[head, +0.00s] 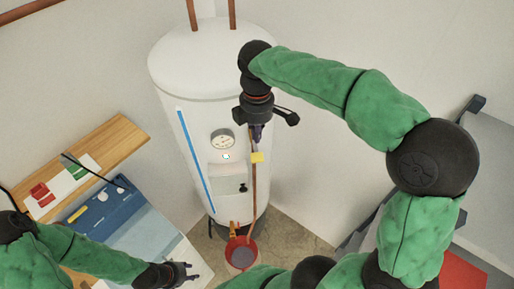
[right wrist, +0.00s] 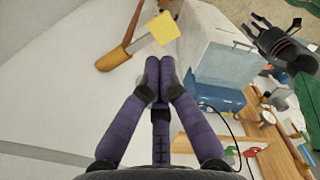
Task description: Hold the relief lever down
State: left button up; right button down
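The relief lever shows as a yellow tab (head: 257,157) on the front of the white water heater (head: 185,90), at the top of a copper discharge pipe (head: 254,195). In the right wrist view the yellow tab (right wrist: 164,28) sits on a grey stem beside an orange-brown fitting. My right gripper (head: 257,138) points down just above the tab. Its purple fingertips (right wrist: 160,64) are together with nothing between them. A gap to the tab shows in the wrist view; its depth is unclear. My left gripper (head: 188,272) is low at the left, fingers apart and empty.
A red bucket (head: 241,252) stands on the floor under the pipe. A round gauge (head: 222,139) is on the tank front. A wooden shelf (head: 118,138) and a blue case (head: 100,213) are at the left. Grey equipment (head: 490,150) stands at the right.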

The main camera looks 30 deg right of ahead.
aim_at(257, 155)
notch_tip(257, 155, down, 7)
jog(key=shift+f+p, duration=0.1)
jog(key=shift+p, duration=0.3)
